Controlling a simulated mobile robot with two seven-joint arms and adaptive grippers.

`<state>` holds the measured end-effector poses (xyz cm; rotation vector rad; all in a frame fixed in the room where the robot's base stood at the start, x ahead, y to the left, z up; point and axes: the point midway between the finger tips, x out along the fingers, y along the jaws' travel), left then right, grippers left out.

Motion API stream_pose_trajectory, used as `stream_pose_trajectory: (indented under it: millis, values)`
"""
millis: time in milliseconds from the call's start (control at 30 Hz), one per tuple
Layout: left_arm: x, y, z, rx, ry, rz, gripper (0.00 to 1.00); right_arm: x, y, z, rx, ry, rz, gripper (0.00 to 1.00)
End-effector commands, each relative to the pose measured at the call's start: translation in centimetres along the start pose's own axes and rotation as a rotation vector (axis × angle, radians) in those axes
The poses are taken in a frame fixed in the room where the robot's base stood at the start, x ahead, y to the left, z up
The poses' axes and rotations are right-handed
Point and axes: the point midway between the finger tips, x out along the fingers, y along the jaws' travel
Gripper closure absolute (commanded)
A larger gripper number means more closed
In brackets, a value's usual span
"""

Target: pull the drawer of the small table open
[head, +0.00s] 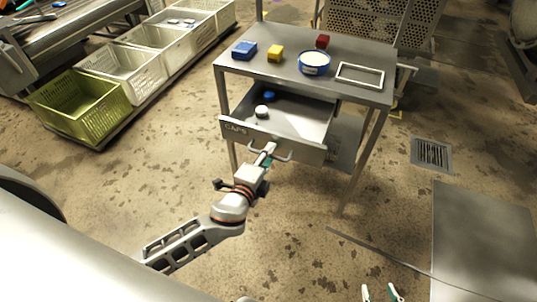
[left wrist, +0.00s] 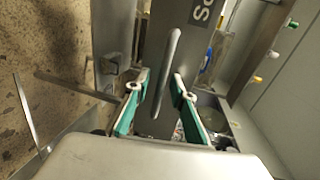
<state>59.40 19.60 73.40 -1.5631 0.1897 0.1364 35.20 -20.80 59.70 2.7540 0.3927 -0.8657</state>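The small table (head: 340,77) is a grey metal table in the head view. My left gripper (head: 268,151) is at this handle. In the left wrist view the handle (left wrist: 168,65) runs between the two teal-lined fingers of my left gripper (left wrist: 162,77), which are apart with a gap visible beside the bar. My right gripper (head: 382,292) is at the bottom edge of the head view, fingers apart, empty, away from the table.
In the drawer lie a white cap (head: 261,111) and a blue cap (head: 269,96). On the table top are a blue block (head: 244,50), yellow block (head: 275,53), red block (head: 323,41), blue-white tub (head: 314,63) and frame (head: 360,75). Crates (head: 80,104) stand left. Floor before the drawer is clear.

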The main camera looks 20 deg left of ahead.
Motion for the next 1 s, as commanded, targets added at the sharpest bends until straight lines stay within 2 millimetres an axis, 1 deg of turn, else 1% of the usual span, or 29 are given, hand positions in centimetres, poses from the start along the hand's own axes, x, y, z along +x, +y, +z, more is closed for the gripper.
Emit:
stream_pose_trajectory:
  millis: [67, 167, 267, 367, 700, 833, 1000]
  values:
    - [0.0, 0.0, 0.0, 0.000, 0.000, -0.001, 0.76, 0.0, 0.0, 0.0, 0.000, 0.000, 0.000, 0.60]
    - [-0.1, 0.0, 0.0, 0.000, 0.000, 0.000, 0.76, 0.2, 0.3, -0.5, -0.003, 0.009, 0.004, 0.60]
    - [-0.9, 0.1, 0.0, -0.001, 0.001, 0.001, 0.76, 0.2, 0.3, -0.5, -0.003, 0.009, 0.004, 0.60]
    - [-2.3, 0.1, 0.0, -0.002, 0.001, 0.002, 0.76, 0.2, 0.3, -0.5, -0.003, 0.009, 0.003, 0.60]
    - [-8.8, 0.1, 0.0, -0.001, 0.000, 0.003, 0.76, 0.2, 0.2, -0.5, -0.002, 0.008, 0.003, 0.60]
    - [-10.6, 0.1, 0.0, -0.001, -0.001, 0.002, 0.76, 0.2, 0.2, -0.5, -0.002, 0.008, 0.003, 0.60]
    - [-11.8, 0.0, 0.0, 0.000, -0.001, 0.001, 0.76, 0.2, 0.2, -0.5, -0.002, 0.008, 0.003, 0.60]
